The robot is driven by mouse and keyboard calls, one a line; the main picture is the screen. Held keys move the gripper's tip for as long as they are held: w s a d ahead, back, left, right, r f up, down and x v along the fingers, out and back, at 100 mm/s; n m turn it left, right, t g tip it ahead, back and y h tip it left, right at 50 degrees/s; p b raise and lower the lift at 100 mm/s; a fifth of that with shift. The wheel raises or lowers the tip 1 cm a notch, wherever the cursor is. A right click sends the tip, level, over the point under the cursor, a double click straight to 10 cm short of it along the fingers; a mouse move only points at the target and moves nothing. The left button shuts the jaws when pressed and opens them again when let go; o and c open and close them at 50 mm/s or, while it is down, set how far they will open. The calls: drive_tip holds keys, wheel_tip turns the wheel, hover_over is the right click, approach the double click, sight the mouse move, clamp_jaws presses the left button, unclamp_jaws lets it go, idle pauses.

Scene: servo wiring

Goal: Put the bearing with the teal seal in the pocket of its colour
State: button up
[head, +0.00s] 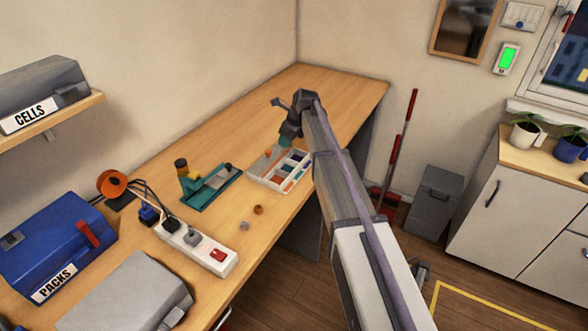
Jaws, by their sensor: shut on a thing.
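My gripper (285,138) is above the back part of a white tray (253,178) with coloured pockets. It points down and is shut on a small teal-looking thing (284,142), which appears to be the bearing with the teal seal. The fingers hide most of it. The tray has several pockets, with orange, teal and blue patches showing. My arm covers part of its right side, and I cannot tell exactly which pocket lies under the gripper.
A small brown ring (258,210) and a grey piece (244,226) lie in front of the tray. A teal fixture (225,190) stands left of it. A power strip (222,262), blue case (50,245) and grey case (125,295) fill the near bench. The far bench is clear.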

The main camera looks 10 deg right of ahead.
drive_tip(key=shift+f+b, duration=4.5)
drive_tip(key=shift+f, duration=0.7)
drive_tip(key=o, duration=1)
drive_tip(key=shift+o, duration=0.2)
drive_tip(key=shift+w+r+p, duration=0.1)
drive_tip(key=shift+r+p, duration=0.35)
drive_tip(key=shift+p, duration=0.05)
drive_tip(key=a+p+v, duration=0.1)
drive_tip(key=p+v, duration=1)
drive_tip(key=v, duration=0.1)
drive_tip(key=s+a+n+g+h, duration=0.2)
drive_tip(key=s+n+g+h, duration=0.1)
drive_tip(key=s+n, duration=2.3)
drive_tip(key=s+f, duration=0.1)
drive_tip(key=s, duration=0.8)
drive_tip(key=shift+a+n, duration=0.3)
drive_tip(key=shift+a, duration=0.05)
drive_tip(key=shift+r, duration=0.1)
